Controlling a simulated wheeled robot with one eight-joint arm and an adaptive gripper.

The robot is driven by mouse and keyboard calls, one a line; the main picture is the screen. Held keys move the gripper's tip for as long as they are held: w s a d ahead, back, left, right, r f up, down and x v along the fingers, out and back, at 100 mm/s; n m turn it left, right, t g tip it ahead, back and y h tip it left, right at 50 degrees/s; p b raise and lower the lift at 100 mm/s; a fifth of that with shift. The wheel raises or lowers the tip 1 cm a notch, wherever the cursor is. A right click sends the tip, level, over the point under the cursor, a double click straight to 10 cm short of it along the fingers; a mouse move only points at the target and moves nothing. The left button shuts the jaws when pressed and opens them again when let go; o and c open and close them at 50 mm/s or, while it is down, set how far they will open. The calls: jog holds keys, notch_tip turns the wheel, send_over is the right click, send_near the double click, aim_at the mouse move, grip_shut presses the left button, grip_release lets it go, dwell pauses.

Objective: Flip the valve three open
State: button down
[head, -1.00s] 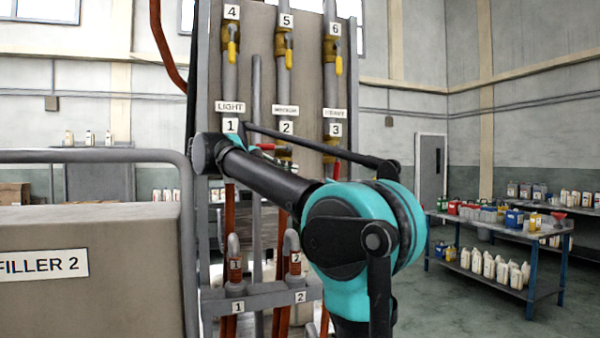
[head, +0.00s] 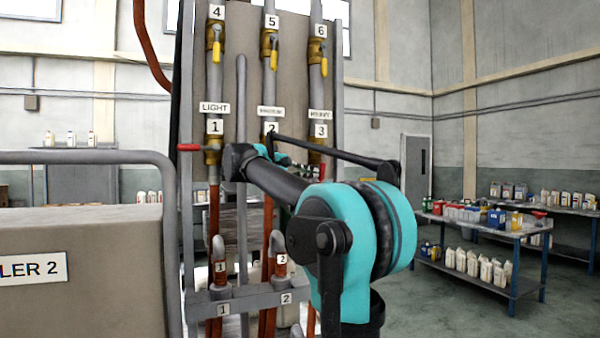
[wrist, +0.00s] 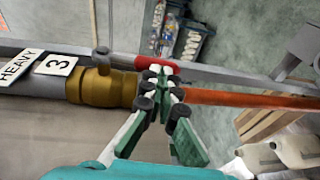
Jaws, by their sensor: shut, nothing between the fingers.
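Valve three is a brass valve (wrist: 105,87) on the grey pipe beside the "3" label (wrist: 55,65) in the wrist view. Its red handle (wrist: 160,67) lies roughly along the pipe, pointing towards the orange hose. In the head view, the "3" label (head: 320,130) is at the right of the panel, and my arm partly hides the valve below it. My gripper (wrist: 160,80) is shut and empty, its tips right by the handle's end; contact cannot be told. In the head view my arm covers most of the gripper.
Valve one's red handle (head: 190,147) sticks out left. Yellow-handled valves (head: 270,50) are higher on the panel. A grey rail (head: 252,298) with numbered nozzles is below. The filler box (head: 80,260) stands at left, and a table with bottles (head: 485,232) at right.

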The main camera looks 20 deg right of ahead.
jog(key=shift+d, duration=0.25)
jog(key=shift+d+f, duration=0.3)
jog(key=shift+d, duration=0.5)
